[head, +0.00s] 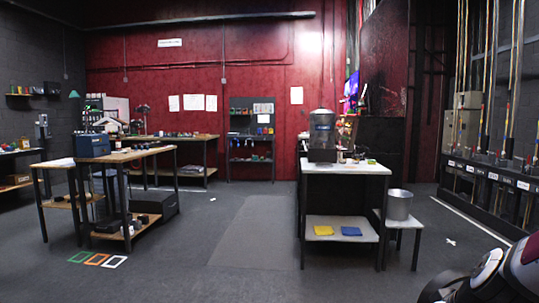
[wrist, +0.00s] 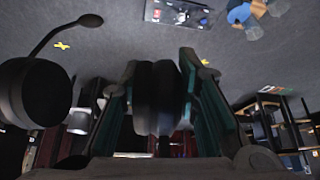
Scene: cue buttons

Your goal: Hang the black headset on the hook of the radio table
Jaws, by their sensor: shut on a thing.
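In the wrist view, my gripper (wrist: 158,100) is shut on the black headset. One dark ear cup (wrist: 158,85) sits between the two greenish finger pads. The other round ear cup (wrist: 38,92), with a thin boom microphone, hangs out to the left of the fingers. The headband is not clear in the dark. In the head view, a table at the left carries a blue box (head: 92,145) that may be the radio; I cannot make out a hook on it. My arm shows at the bottom right of the head view, and my fingertips are not clear there.
A white-topped table (head: 345,169) with a large dispenser (head: 322,136) stands right of centre. Beside it, a metal pot (head: 399,204) rests on a low stand. A lever rack (head: 490,175) lines the right wall. The grey floor (head: 235,240) between the tables is clear.

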